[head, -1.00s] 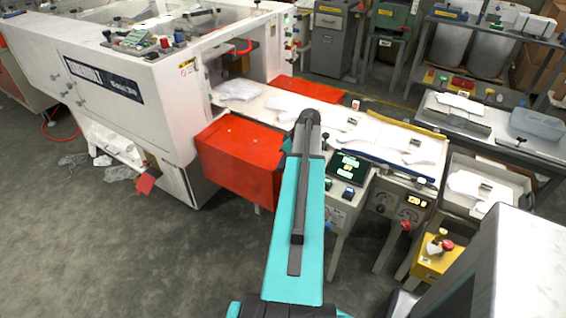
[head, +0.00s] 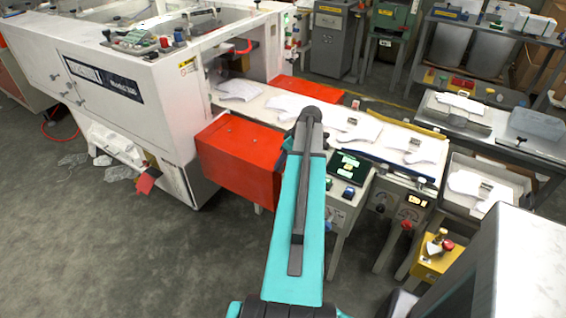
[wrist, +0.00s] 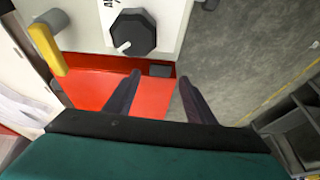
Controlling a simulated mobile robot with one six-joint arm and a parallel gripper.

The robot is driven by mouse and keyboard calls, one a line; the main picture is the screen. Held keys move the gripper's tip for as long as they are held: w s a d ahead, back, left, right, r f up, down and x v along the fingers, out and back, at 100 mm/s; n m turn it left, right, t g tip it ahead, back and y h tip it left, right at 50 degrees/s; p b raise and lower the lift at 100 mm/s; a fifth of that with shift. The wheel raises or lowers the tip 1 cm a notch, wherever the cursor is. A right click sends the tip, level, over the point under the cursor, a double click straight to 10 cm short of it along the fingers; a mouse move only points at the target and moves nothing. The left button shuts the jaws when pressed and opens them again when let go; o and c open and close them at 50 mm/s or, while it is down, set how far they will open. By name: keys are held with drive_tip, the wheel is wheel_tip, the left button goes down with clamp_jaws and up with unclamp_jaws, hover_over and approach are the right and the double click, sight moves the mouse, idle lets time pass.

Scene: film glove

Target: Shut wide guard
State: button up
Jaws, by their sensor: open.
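A wide red box-like guard (head: 238,158) stands out from the near side of the white machine, beside the conveyor. Another red panel (head: 304,90) lies on the far side of the conveyor. I cannot tell for sure which one is the wide guard. In the wrist view, my gripper (wrist: 160,76) is open and empty, its two dark fingers apart over a red surface (wrist: 150,97). I cannot tell whether they touch it. A yellow handle (wrist: 48,50) is to the left of the fingers.
A black knob (wrist: 133,33) on a pale panel is just beyond the fingertips. The conveyor (head: 262,105) carries white gloves. A control box (head: 348,178) with a dark screen stands right of my arm. Grey floor (head: 110,255) is clear at the lower left.

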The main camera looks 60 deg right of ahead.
drive_tip(key=b+v, duration=0.2)
drive_tip(key=v, duration=1.1)
drive_tip(key=shift+w, duration=0.15)
idle(0.4)
